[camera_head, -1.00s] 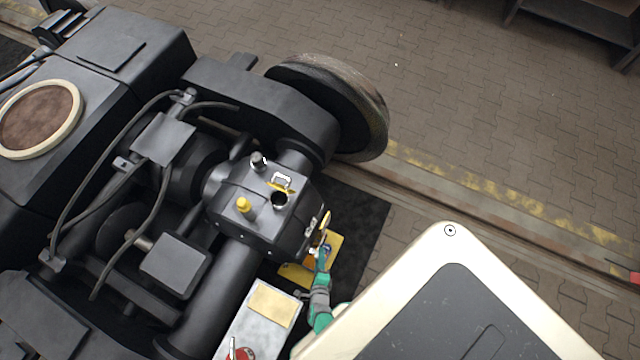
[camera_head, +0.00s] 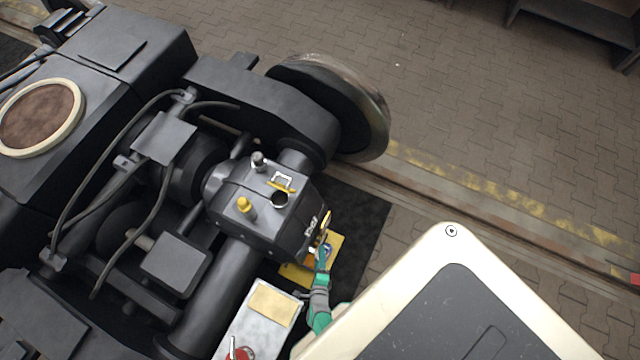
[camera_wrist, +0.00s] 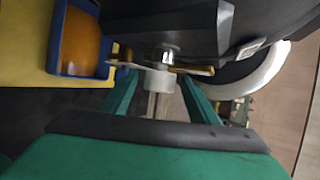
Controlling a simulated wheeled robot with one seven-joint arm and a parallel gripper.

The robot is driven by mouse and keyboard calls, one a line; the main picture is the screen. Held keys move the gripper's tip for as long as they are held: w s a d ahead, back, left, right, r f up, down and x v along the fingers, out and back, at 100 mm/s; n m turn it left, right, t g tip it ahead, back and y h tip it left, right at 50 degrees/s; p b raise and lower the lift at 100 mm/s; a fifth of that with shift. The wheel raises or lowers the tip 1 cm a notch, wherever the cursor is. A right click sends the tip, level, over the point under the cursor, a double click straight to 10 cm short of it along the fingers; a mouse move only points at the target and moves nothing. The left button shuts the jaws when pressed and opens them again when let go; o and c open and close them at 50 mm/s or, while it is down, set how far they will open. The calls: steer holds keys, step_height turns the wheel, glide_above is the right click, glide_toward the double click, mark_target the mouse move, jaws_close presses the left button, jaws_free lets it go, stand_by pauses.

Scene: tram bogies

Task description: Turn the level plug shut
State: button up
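The level plug (camera_wrist: 160,78) is a pale metal cylinder with a brass-coloured cross handle, on the lower side of the dark gearbox (camera_head: 290,229). In the wrist view the plug sits between the two green fingers of my gripper (camera_wrist: 160,82). A gap shows on each side of the cylinder, so the fingers look open around it. In the head view my gripper (camera_head: 321,262) is small beside the gearbox's right side, near the brass handle, and its fingertips are hard to make out there.
A blue tray (camera_wrist: 55,62) with orange-brown contents stands on a yellow mat (camera_wrist: 40,75) below the gearbox. A yellow cap (camera_head: 245,206) and an open round hole (camera_head: 279,200) are on its top. A grey box (camera_head: 248,328) stands left of my arm. A wheel (camera_head: 365,115) stands behind.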

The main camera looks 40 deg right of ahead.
steer(key=shift+s+d+r+g+y, duration=0.1)
steer(key=shift+d+r+g+y, duration=0.05)
steer(key=shift+g+y, duration=0.3)
steer(key=shift+m, duration=0.3)
steer(key=shift+d+r+g+y, duration=0.15)
steer(key=shift+g+y, duration=0.3)
steer(key=shift+y, duration=0.4)
steer(key=shift+d+r+m+g+y, duration=0.15)
steer(key=shift+m+g+y, duration=0.3)
steer(key=shift+y, duration=0.55)
